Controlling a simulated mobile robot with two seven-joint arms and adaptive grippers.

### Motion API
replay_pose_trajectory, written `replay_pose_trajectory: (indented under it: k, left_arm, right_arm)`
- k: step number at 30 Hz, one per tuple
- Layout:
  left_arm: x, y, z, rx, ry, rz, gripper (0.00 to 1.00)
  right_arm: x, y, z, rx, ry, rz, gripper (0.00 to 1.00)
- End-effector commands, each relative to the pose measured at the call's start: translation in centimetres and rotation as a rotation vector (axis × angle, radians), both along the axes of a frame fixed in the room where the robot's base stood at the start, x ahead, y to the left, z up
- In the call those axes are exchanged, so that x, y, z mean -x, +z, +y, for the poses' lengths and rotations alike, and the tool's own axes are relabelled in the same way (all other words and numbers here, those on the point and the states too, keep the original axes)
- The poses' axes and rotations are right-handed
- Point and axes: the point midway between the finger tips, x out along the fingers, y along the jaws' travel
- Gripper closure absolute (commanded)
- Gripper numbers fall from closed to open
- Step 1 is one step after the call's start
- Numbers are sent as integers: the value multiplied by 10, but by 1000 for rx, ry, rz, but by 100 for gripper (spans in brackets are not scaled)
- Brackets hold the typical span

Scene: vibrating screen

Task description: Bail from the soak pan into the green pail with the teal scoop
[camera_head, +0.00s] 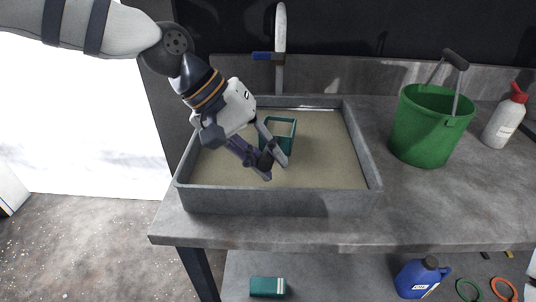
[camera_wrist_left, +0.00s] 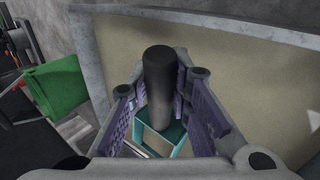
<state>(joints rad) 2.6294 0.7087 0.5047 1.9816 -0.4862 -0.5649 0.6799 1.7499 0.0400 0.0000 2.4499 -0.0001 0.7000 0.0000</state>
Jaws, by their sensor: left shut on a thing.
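The teal scoop (camera_head: 281,127) is a square, open box with a dark handle, inside the grey soak pan (camera_head: 280,202). My left gripper (camera_head: 275,168) is shut on its handle; in the left wrist view the dark handle (camera_wrist_left: 159,80) stands between the fingers, with the teal box (camera_wrist_left: 165,142) beyond. The pan holds a flat, murky beige liquid. I cannot tell how deep the scoop sits or what is in it. The green pail (camera_head: 432,125) stands upright on the counter right of the pan, its handle raised; it also shows in the left wrist view (camera_wrist_left: 56,86).
A tap (camera_head: 280,40) with a blue part rises behind the pan. A white bottle with a red top (camera_head: 503,122) stands right of the pail. A blue jug (camera_head: 418,280) and a teal box (camera_head: 267,287) are below the counter. The counter between pan and pail is clear.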

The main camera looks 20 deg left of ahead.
Motion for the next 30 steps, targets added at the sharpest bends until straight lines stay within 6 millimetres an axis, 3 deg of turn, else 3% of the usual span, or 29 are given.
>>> replay_pose_trajectory:
  k: [5, 15, 24, 30]
  left_arm:
    - [-1, 7, 0, 1, 1, -5, 100]
    - [-1, 40, 0, 0, 0, -4, 100]
    - [0, 42, 0, 1, 0, -2, 100]
    - [-1, 57, 0, 0, 1, -5, 100]
  right_arm:
    - [0, 0, 0, 0, 0, -1, 60]
    - [0, 0, 0, 0, 0, -1, 60]
    - [0, 0, 0, 0, 0, -1, 60]
    - [0, 0, 0, 0, 0, -1, 60]
